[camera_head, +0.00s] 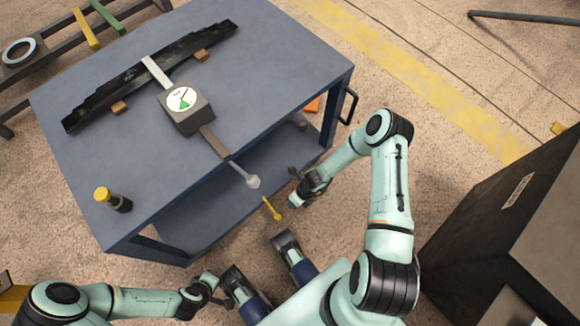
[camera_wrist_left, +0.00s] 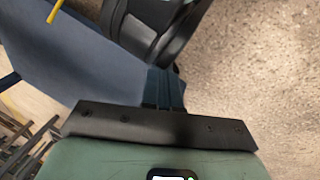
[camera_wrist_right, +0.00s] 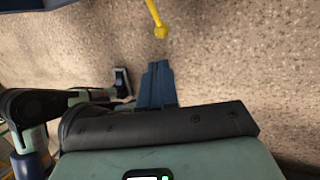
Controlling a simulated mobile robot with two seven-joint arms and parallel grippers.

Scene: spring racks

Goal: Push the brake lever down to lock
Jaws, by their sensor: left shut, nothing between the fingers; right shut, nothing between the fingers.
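The yellow lever (camera_head: 272,209), which I take to be the brake lever, sticks out low at the near side of the blue bench, angled toward me. Its knobbed end shows at the top of the right wrist view (camera_wrist_right: 160,31), and part of a yellow bar shows in the left wrist view (camera_wrist_left: 56,12). My right gripper (camera_head: 293,203) is shut and empty, just right of the lever, apart from it. Its blue fingers (camera_wrist_right: 155,85) point toward the knob with a gap between. My left gripper (camera_wrist_left: 165,88) is shut and empty, low and away from the lever.
The blue bench (camera_head: 270,50) carries a black leaf spring (camera_head: 110,85), a dial gauge (camera_head: 185,105) and a yellow-capped bottle (camera_head: 112,199). A grey knobbed handle (camera_head: 251,181) juts over its near edge, close above the lever. A dark cabinet (camera_head: 490,210) stands at right.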

